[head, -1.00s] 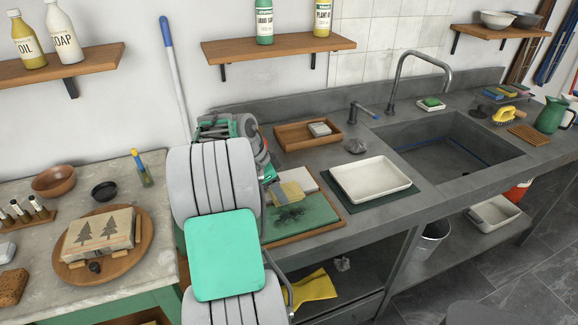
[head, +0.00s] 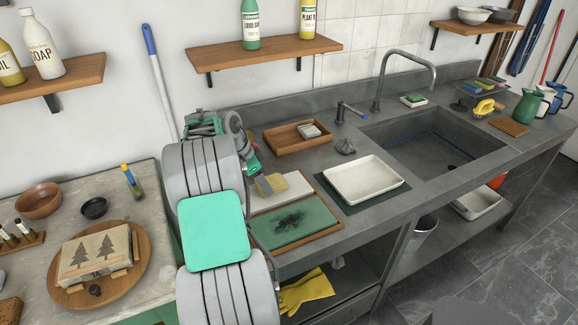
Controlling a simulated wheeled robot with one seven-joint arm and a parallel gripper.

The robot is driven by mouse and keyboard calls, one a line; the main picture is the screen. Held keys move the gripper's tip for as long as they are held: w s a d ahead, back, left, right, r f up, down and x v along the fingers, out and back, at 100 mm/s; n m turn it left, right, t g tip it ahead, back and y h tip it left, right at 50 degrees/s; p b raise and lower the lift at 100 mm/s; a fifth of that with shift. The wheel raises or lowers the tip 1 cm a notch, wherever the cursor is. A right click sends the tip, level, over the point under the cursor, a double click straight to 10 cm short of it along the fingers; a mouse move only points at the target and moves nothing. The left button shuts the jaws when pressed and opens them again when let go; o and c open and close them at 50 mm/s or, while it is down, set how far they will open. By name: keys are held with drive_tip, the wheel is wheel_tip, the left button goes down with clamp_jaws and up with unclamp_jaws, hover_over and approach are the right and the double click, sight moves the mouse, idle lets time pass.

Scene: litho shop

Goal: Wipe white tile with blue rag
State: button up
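The white tile (head: 292,188) lies flat at the back of the wooden-edged board on the counter, behind a green tile (head: 310,226) with a black smudge. My gripper (head: 256,181) is over the left part of the white tile, partly hidden by my own arm. It appears shut on a tan-yellow sponge-like block (head: 273,183) with a greyish side. Whether the block touches the tile I cannot tell.
A white tray (head: 363,180) on a dark mat stands right of the board. The sink (head: 430,140) is farther right. A wooden shelf (head: 265,53) hangs above.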

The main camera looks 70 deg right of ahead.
wheel_tip(320, 180, up, 4)
drive_tip(key=shift+s+a+r+p, duration=0.1)
drive_tip(key=shift+p, duration=0.7)
drive_tip(key=shift+r+p, duration=0.25)
drive_tip(key=shift+p, duration=0.05)
drive_tip(key=shift+r+p, duration=1.3)
drive_tip(key=shift+r, duration=0.45)
